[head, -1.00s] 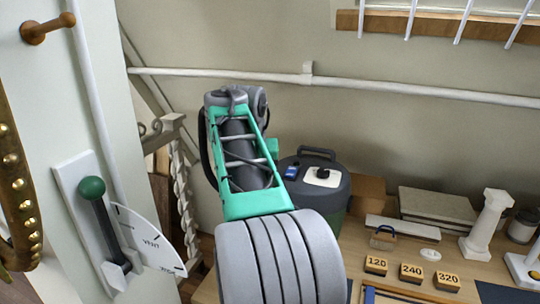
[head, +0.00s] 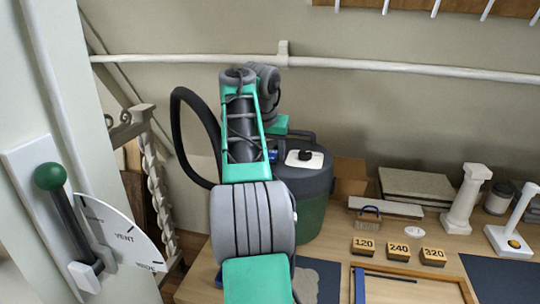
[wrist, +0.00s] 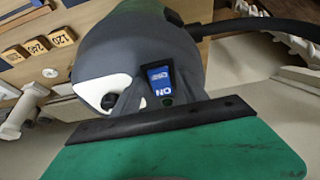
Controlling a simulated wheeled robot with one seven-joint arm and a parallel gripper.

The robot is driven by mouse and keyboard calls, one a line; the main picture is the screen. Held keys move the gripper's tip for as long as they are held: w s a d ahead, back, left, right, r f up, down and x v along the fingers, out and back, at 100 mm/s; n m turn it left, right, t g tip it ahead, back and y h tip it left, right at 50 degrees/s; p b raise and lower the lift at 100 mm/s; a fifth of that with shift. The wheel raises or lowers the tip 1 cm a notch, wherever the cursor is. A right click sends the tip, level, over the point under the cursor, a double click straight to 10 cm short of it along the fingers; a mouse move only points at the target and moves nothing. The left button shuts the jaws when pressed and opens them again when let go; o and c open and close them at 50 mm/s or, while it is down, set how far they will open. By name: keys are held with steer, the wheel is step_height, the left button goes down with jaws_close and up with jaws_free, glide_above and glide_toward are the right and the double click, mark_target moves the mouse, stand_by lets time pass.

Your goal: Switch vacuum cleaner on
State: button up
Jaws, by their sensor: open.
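The vacuum cleaner (head: 314,212) stands on the bench, with a dark grey lid and a green drum. Its blue switch (wrist: 158,80), with white lettering including "ON", shows on the lid in the wrist view. A small dark green spot lies beside it. I cannot tell which way the switch is set. A white plate with a black knob (wrist: 108,101) is beside the switch. My gripper (wrist: 156,72) is open, its grey fingers appearing on either side of the switch; I cannot tell whether they touch it. In the head view my arm hides the fingertips.
A black hose (head: 181,133) arches left of my arm. Blocks marked 120 (head: 364,247), 240 and 320 lie on the bench beside a wooden tray (head: 415,290). A white column (head: 464,200) stands to the right. A green-knobbed lever (head: 49,177) is at left.

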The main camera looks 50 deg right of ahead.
steer(key=shift+c, duration=0.4)
jaws_close()
steer(key=shift+r, duration=0.1)
